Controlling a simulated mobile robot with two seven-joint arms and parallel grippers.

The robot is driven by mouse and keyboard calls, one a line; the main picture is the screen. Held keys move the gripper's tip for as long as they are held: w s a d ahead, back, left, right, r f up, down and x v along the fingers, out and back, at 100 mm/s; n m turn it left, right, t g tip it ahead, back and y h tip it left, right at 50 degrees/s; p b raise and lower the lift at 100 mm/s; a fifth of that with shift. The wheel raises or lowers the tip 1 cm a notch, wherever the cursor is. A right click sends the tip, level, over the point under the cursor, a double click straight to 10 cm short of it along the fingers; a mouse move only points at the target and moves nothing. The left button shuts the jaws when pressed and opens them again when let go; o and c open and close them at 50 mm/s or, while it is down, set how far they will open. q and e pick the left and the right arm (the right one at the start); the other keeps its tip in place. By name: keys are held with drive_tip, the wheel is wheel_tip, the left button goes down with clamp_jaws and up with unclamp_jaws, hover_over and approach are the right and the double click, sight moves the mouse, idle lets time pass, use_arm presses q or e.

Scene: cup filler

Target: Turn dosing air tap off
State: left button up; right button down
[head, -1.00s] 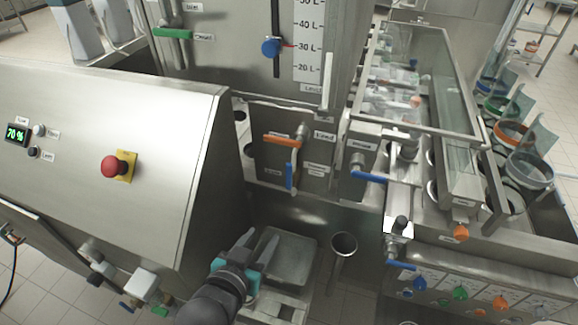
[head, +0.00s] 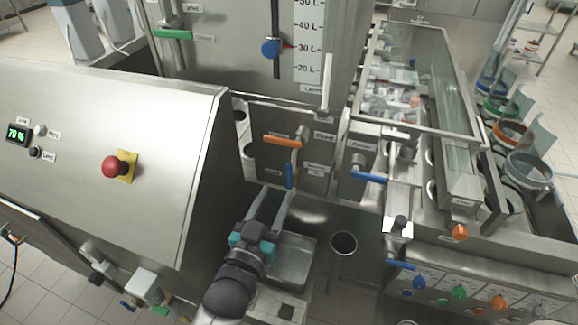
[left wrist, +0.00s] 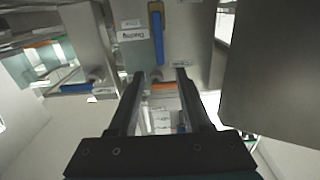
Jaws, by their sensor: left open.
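A blue tap handle (head: 289,176) hangs vertically on the steel panel in the middle of the head view. It also shows in the left wrist view (left wrist: 157,34), beside a small label (left wrist: 133,34) that seems to read "Dosing". An orange handle (head: 282,140) sits horizontally just above it in the head view. My left gripper (head: 278,194) is open and empty, its fingers pointing at the panel with the tips near the blue handle's lower end. In the left wrist view the blue handle lies beyond the gap between the fingertips (left wrist: 161,73). My right gripper is not in view.
A sloped steel cabinet with a red emergency button (head: 111,166) stands close left of my arm. A steel tray (head: 293,262) and a round opening (head: 343,243) lie below, right of the gripper.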

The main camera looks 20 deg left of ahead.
sight(288, 170)
use_arm(q)
drive_tip(key=w, duration=0.9)
drive_tip(key=shift+w+d, duration=0.15)
drive_tip(key=shift+w, duration=0.2)
clamp_jaws()
idle(1.1)
